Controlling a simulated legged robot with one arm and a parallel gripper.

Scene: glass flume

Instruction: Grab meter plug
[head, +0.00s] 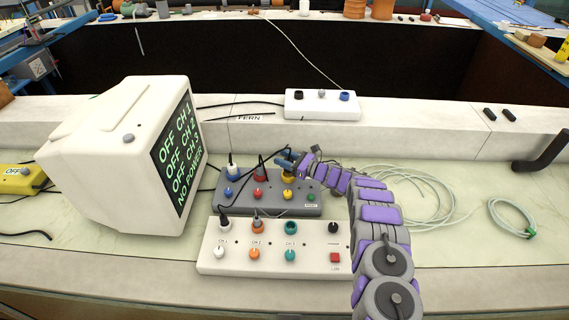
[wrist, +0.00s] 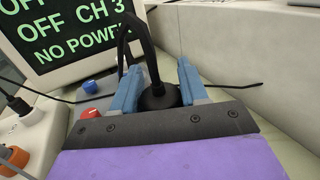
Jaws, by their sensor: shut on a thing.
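My gripper (head: 286,161) is above the back right of the grey box (head: 226,204), near its yellow socket. In the wrist view its blue fingers (wrist: 158,82) stand on either side of a black plug (wrist: 157,98) and are shut on it. A black cable rises from the plug and loops over to the left. The plug's underside is hidden by my gripper, so I cannot tell whether it touches a socket. No label on the plug can be read.
A white box (head: 300,266) with knobs and plugs stands in front of the grey box. The monitor (head: 95,150) is at the left and reads "NO POWER". A white socket strip (head: 300,103) is on the ledge behind. Coiled cable (head: 512,217) lies at the right.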

